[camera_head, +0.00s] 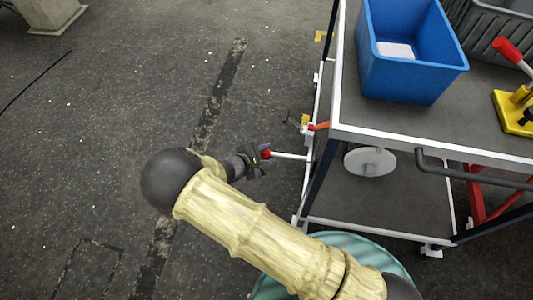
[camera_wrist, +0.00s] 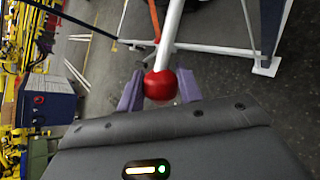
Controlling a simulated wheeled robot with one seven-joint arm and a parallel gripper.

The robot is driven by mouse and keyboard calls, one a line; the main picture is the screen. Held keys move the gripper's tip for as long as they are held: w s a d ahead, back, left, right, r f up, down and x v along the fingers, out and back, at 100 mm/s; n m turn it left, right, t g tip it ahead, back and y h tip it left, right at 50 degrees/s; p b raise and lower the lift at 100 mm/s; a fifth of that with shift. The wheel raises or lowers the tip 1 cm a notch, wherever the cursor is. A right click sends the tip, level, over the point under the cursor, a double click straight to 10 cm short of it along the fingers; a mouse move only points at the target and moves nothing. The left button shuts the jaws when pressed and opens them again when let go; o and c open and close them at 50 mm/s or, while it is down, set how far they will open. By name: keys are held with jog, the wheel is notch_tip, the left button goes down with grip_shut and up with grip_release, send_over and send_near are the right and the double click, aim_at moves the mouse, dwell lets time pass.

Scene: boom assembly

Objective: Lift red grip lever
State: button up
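The red grip lever shows as a white rod (camera_head: 291,155) with a red knob (camera_head: 267,152) at its end. The rod sticks out to the left from the side of the cart. My gripper (camera_head: 258,155) is at the knob end of the rod. In the wrist view, the round red knob (camera_wrist: 161,86) sits between my two purple fingers, and the white rod (camera_wrist: 172,35) runs up and away from it. The fingers flank the knob with no clear gap on either side, so my gripper appears shut on it. The far side of the knob is hidden.
The cart (camera_head: 350,132) has white edges and carries a blue bin (camera_head: 410,75). Another red-tipped lever (camera_head: 507,50) stands on a yellow base at the right. A grey bar (camera_head: 470,172) crosses the cart's front. The floor to the left is mostly clear.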

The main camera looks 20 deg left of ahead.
jog(key=o, duration=0.3)
jog(key=shift+w+r, duration=0.1)
jog(key=shift+r, duration=0.05)
jog(key=shift+o, duration=0.3)
jog(key=v, duration=1.7)
jog(key=shift+a, duration=0.1)
